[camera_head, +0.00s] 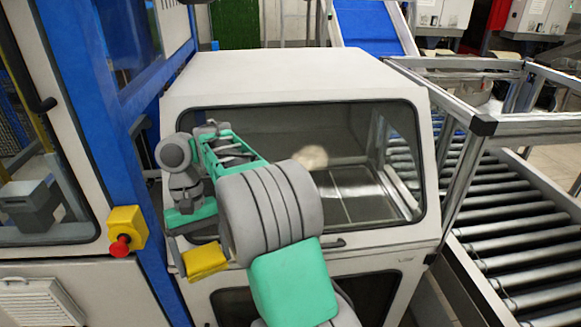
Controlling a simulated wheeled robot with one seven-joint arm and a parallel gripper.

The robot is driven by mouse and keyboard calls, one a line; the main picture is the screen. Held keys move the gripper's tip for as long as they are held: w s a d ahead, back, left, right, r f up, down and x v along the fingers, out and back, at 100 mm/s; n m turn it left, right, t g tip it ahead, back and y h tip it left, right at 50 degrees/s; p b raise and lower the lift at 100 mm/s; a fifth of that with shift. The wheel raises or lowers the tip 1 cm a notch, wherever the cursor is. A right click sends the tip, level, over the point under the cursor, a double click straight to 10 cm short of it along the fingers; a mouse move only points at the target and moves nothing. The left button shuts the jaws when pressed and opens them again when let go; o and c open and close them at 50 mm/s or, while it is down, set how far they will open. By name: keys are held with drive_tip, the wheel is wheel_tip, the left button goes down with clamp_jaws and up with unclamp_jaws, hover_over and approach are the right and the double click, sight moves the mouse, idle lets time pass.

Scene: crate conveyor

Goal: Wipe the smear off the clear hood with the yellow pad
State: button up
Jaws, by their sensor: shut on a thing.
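The clear hood (375,118) is a pale housing with a large transparent window, standing in the middle of the view. A pale beige smear (312,157) shows on the upper middle of the window. The yellow pad (206,262) is at the lower left of the hood, below the window's lower left corner. My gripper (182,258) is shut on the pad, and its fingers are mostly hidden. The pad is well to the left of and below the smear. I cannot tell whether the pad touches the hood. My arm covers the lower left of the window.
A roller conveyor (515,235) with metal rails runs along the right. A blue post (110,130) and a yellow box with a red button (126,232) stand close on the left. A handle (335,243) sits below the window. The window's right half is unobstructed.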

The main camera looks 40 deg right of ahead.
drive_tip(key=s+d+r+m+t+h+b, duration=0.15)
drive_tip(key=d+r+m+t+b, duration=0.4)
drive_tip(key=d, duration=0.75)
drive_tip(key=s+d+r+m+t+h+b, duration=0.1)
drive_tip(key=s+d+r+m+t+b, duration=0.15)
drive_tip(key=d+r+m+t, duration=0.7)
drive_tip(key=shift+w+d+f+n+g+b, duration=0.4)
drive_tip(key=shift+w+d+f+g+b, duration=0.15)
drive_tip(key=shift+w+d+f+b, duration=0.3)
drive_tip(key=shift+w+d+f+n+g+b, duration=0.4)
drive_tip(key=shift+w+d+f+g+b, duration=0.3)
drive_tip(key=shift+d, duration=0.3)
drive_tip(key=shift+w+d+f+n+g+b, duration=0.45)
drive_tip(key=shift+w+d+f+b, duration=0.2)
drive_tip(key=shift+w+d, duration=0.25)
drive_tip(key=shift+s, duration=0.1)
drive_tip(key=shift+w+d+f, duration=0.4)
drive_tip(key=shift+w+f, duration=0.2)
drive_tip(key=shift+w, duration=0.1)
